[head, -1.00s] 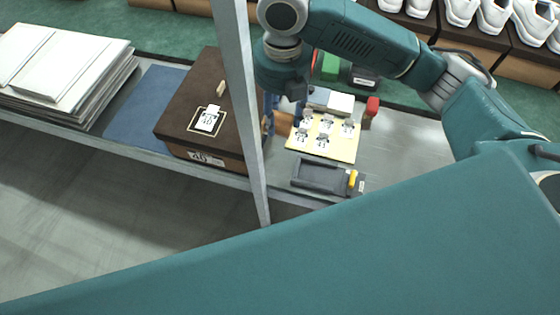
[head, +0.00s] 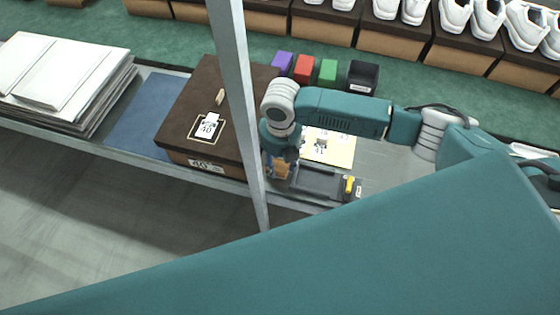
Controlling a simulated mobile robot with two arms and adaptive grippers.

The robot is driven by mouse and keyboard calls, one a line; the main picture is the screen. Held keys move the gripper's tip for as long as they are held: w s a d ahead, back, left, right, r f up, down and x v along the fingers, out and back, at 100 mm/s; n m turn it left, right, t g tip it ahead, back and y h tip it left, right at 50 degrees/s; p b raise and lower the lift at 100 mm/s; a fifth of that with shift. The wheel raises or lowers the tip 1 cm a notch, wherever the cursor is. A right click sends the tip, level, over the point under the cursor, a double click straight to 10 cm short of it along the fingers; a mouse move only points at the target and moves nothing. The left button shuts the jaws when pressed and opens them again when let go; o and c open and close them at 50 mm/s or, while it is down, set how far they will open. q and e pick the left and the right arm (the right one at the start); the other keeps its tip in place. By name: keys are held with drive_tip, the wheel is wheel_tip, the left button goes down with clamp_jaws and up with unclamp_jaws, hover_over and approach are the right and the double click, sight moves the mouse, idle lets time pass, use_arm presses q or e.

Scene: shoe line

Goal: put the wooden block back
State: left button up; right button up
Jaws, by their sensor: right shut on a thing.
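My right gripper (head: 277,165) points down just right of the grey post, beside the dark shoe box. It is shut on an orange-brown block (head: 282,171), which looks like the wooden block; my wrist and fingers partly hide it. The block is close to the left end of a dark grey tray (head: 318,181); I cannot tell whether it touches anything below. My left gripper is not in view.
The dark brown shoe box (head: 182,128) bears a label card and a small tan piece (head: 219,97). A grey post (head: 240,100) stands close left of my gripper. A yellow card sheet (head: 340,150) lies behind the tray. Purple, red and green blocks and a black bin (head: 363,76) stand further back.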

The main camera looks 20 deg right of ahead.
drive_tip(key=shift+f, duration=0.15)
drive_tip(key=shift+s+f, duration=0.1)
drive_tip(key=shift+f, duration=0.2)
drive_tip(key=shift+s+f, duration=0.3)
drive_tip(key=shift+f, duration=0.05)
drive_tip(key=o, duration=1)
drive_tip(key=shift+f, duration=0.1)
drive_tip(key=shift+w+f, duration=0.15)
drive_tip(key=shift+w, duration=0.05)
drive_tip(key=shift+a+r, duration=0.2)
